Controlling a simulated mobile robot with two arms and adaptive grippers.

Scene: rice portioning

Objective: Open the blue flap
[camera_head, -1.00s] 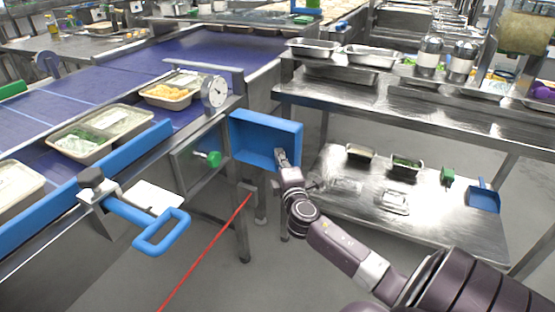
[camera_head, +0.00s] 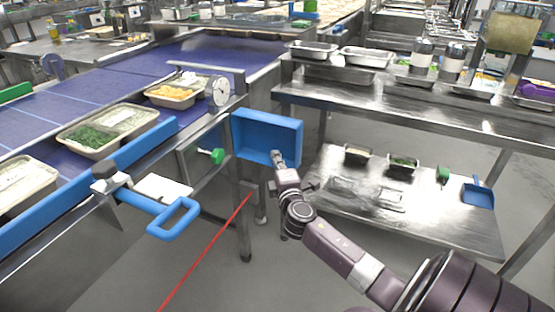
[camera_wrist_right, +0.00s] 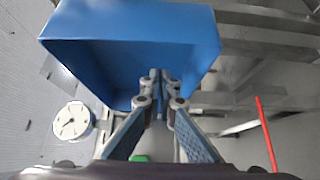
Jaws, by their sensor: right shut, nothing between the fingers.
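The blue flap (camera_head: 267,120) is a shallow, box-shaped panel with raised edges, hanging at the end of the conveyor frame. In the right wrist view the flap (camera_wrist_right: 130,22) fills the upper middle, with its hollow side facing the camera. My right gripper (camera_head: 276,155) is at the flap's lower edge, right of its middle. Its fingertips (camera_wrist_right: 160,76) are together and empty, overlapping the flap's hollow in the wrist view. I cannot tell whether they touch it. The left gripper is not in view.
A dial scale (camera_head: 219,91) and a green knob (camera_head: 212,155) are left of the flap. A blue loop handle (camera_head: 174,219) juts out nearer. A red rod (camera_head: 205,252) slants across the open floor. A steel table (camera_head: 440,120) with a lower shelf stands right.

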